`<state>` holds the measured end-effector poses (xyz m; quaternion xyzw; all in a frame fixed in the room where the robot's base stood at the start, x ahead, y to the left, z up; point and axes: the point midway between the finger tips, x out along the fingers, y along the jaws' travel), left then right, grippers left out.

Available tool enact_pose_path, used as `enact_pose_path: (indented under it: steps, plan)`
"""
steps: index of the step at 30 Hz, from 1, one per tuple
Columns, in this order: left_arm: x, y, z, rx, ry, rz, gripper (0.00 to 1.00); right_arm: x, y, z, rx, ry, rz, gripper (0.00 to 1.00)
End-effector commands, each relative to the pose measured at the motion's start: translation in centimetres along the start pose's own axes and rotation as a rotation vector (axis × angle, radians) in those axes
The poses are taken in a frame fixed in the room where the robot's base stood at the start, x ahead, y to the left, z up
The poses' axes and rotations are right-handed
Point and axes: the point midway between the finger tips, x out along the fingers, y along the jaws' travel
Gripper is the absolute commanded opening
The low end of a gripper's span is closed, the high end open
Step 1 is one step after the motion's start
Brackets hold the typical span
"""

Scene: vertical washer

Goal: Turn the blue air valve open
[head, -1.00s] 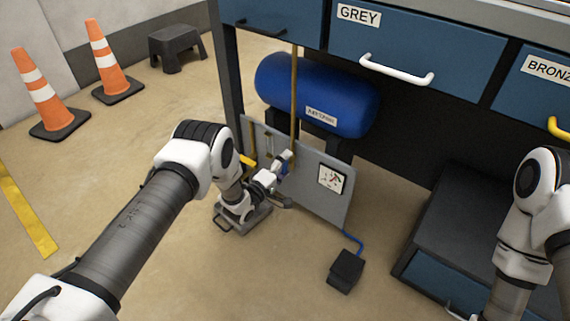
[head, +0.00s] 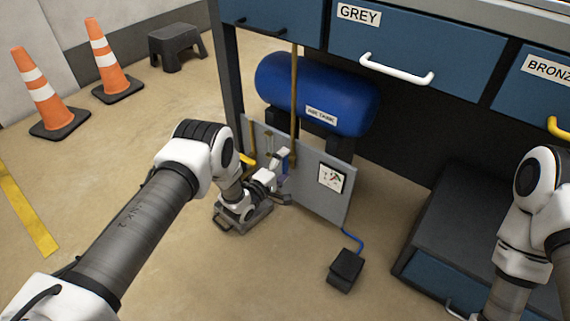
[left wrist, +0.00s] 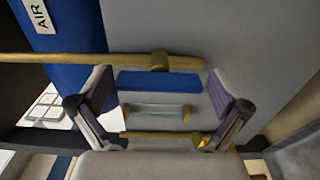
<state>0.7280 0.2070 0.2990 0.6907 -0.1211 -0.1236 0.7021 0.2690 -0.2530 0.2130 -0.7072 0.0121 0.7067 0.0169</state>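The blue valve handle (left wrist: 158,82) is a flat bar in the left wrist view, in front of the grey panel (head: 312,185). My left gripper (left wrist: 160,88) is open, with one purple-padded finger on either side of the blue handle. A small gap shows between the handle's ends and the fingers, so I see no clear contact. In the head view my left gripper (head: 284,173) is at the panel and mostly hides the handle. My right arm shows at the right edge of the head view, but its gripper is out of view.
A blue air tank (head: 318,95) sits behind the panel, with a vertical brass pipe (head: 294,105) in front. A yellow handle (head: 247,159) is left of my gripper. A gauge (head: 331,178) is on the panel. A black pedal (head: 345,270) lies on the floor. Drawers (head: 415,50) hang above.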

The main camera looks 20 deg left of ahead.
Motion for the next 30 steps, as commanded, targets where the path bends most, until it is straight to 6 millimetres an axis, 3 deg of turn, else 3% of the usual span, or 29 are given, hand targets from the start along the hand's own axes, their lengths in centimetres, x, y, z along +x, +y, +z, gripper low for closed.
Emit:
enact_pose_path:
  steps: [9, 13, 21, 25, 30]
  plan:
    - [-0.8, -0.1, -0.1, 0.001, 0.001, -0.002, 1.0, 0.0, 0.0, 0.0, 0.0, 0.0, 0.0, 0.0]
    - [-3.2, -0.1, 0.0, -0.001, 0.001, -0.004, 1.0, 0.0, 0.0, 0.0, 0.0, 0.0, 0.0, 0.0]
    - [-9.9, -0.1, -0.1, -0.002, 0.003, -0.003, 1.0, 0.0, 0.0, 0.0, 0.0, 0.0, 0.0, 0.0]
    - [-11.7, -0.1, -0.1, -0.001, 0.002, -0.002, 1.0, 0.0, 0.0, 0.0, 0.0, 0.0, 0.0, 0.0]
    - [-12.1, 0.0, 0.0, 0.001, 0.0, 0.001, 1.0, 0.0, 0.0, 0.0, 0.0, 0.0, 0.0, 0.0]
